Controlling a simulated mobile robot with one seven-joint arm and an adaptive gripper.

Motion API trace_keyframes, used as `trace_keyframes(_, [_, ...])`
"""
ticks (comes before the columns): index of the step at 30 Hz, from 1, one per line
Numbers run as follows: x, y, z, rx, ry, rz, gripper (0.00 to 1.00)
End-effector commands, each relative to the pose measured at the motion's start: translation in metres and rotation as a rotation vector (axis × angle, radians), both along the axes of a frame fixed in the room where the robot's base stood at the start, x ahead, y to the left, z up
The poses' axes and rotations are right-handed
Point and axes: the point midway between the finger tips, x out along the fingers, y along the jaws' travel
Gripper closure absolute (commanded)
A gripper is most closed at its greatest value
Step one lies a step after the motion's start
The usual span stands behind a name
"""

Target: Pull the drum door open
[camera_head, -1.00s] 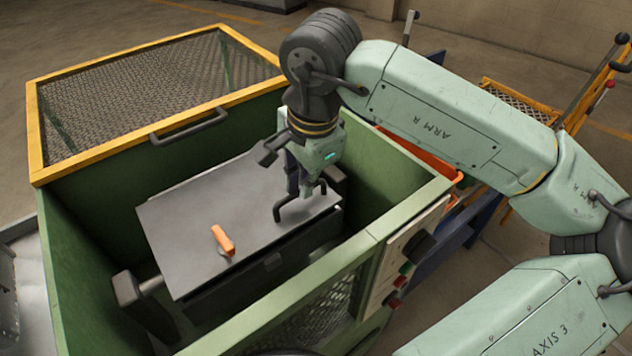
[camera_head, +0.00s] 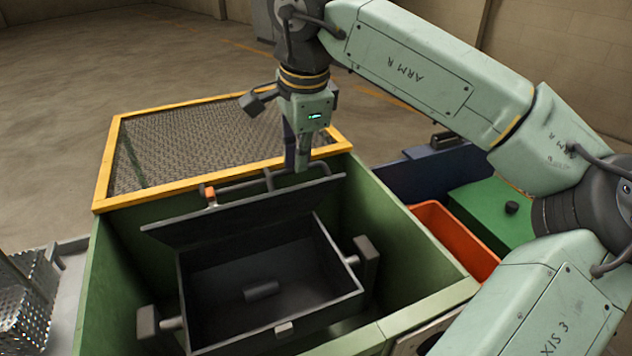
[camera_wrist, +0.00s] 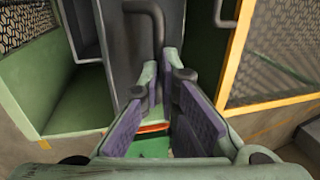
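The drum (camera_head: 205,315) is a dark open-topped box hung inside the green housing. Its door (camera_head: 240,215) is a dark flat plate, swung up and tilted at the far edge, so the interior shows. The door carries a dark bent handle (camera_head: 268,180) on its far face and an orange latch piece (camera_head: 210,197). My gripper (camera_head: 302,165) is at the right part of the handle. In the wrist view, the handle bar (camera_wrist: 157,45) runs down between the two purple finger pads, which close on it near their tips.
A yellow-framed mesh lid (camera_head: 200,150) with a handle leans back behind the housing (camera_head: 390,240). An orange bin (camera_head: 455,240) and a green box (camera_head: 495,215) stand at the right. A perforated metal basket (camera_head: 28,310) is at the left. A small dark cylinder (camera_head: 261,290) lies inside the drum.

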Motion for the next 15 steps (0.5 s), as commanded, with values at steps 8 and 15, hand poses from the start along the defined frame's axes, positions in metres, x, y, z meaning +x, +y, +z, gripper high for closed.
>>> trace_keyframes(8, [0.053,0.026,0.007,0.002,0.014,0.006,1.00])
trace_keyframes(15, [0.070,0.032,0.002,-0.003,0.020,0.009,0.94])
